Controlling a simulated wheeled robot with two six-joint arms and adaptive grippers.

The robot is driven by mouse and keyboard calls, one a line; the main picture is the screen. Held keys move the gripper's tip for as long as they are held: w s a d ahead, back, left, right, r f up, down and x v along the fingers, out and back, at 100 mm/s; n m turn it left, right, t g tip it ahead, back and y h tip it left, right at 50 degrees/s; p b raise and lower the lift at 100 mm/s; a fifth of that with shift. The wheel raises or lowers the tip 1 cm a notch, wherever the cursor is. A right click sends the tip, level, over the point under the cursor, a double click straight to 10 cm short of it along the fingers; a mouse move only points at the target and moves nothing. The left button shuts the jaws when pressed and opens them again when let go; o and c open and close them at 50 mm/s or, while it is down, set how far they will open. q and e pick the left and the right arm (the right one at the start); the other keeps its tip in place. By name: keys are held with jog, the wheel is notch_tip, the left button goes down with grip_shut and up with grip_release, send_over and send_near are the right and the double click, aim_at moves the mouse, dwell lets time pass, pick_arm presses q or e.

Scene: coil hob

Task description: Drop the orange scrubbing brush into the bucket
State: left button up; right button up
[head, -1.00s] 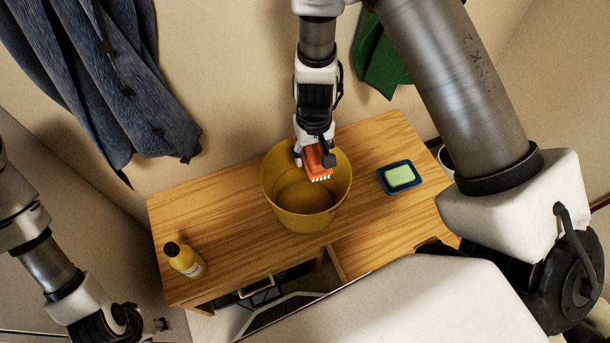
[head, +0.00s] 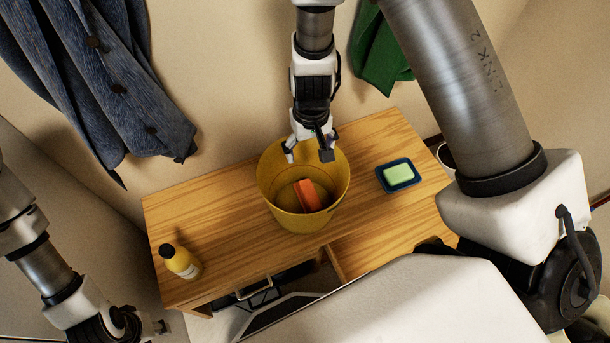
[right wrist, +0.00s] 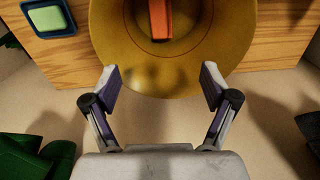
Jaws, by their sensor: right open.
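The orange scrubbing brush (head: 308,195) lies inside the yellow bucket (head: 268,188), on its bottom; it also shows in the right wrist view (right wrist: 160,20). The bucket stands upright on the wooden table and shows in the right wrist view (right wrist: 110,45). My right gripper (head: 309,156) is open and empty above the back part of the bucket, clear of the brush. Its spread fingers show in the right wrist view (right wrist: 160,88). My left gripper (head: 160,327) is at the lower left of the head view, away from the bucket; its fingers are too small to judge.
A green soap bar (head: 398,174) sits in a blue dish (head: 383,184) right of the bucket. A yellow bottle with a black cap (head: 181,262) stands at the table's left. A dark jacket (head: 115,80) and a green cloth (head: 376,55) hang on the wall behind.

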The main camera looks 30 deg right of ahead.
notch_tip(320, 180, up, 10)
jog(key=shift+s+f, duration=0.1)
jog(key=shift+f, duration=0.05)
dwell(0.4)
jog(key=s+d+f+g+p, duration=0.2)
jog(key=s+f+p, duration=0.1)
jog(key=s+f, duration=0.75)
jog(key=s+d+f+g+p, duration=0.2)
jog(key=s+f, duration=0.6)
jog(key=s, duration=0.5)
jog(key=w+t, duration=0.2)
jog(key=w, duration=0.1)
jog(key=w+n+t, duration=0.1)
jog(key=w+t, duration=0.1)
jog(key=shift+w+a+f, duration=0.2)
jog(key=shift+f, duration=0.1)
